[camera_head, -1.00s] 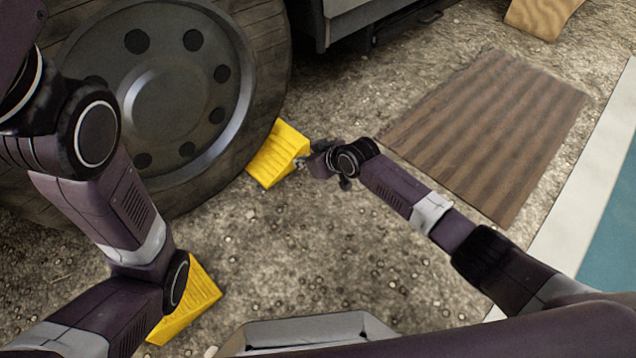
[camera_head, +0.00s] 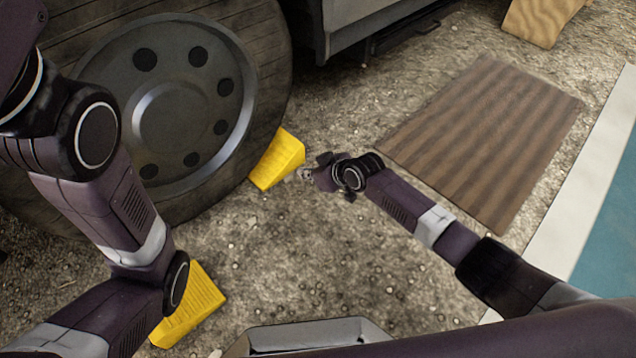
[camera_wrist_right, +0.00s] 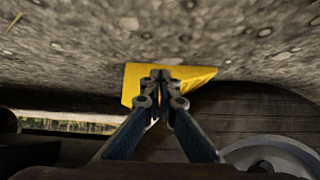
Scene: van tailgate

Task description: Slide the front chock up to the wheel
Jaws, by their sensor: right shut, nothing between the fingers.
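The yellow wedge chock (camera_head: 277,162) lies on the gravel at the right-hand side of the big wheel (camera_head: 180,110), its left side at the tyre. From here I cannot tell whether it touches the tyre. My right gripper (camera_head: 304,174) is shut and empty, low at the chock's right side. In the right wrist view the closed fingertips (camera_wrist_right: 160,75) are in front of the chock (camera_wrist_right: 195,74), at or very near its face, and hide its middle. My left arm crosses the left of the head view; its gripper is out of frame.
A second yellow chock (camera_head: 190,305) lies at lower left, partly behind my left arm. A brown ribbed mat (camera_head: 485,140) lies to the right, with a wooden ramp-like piece (camera_head: 540,22) beyond. The gravel below the chock is clear.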

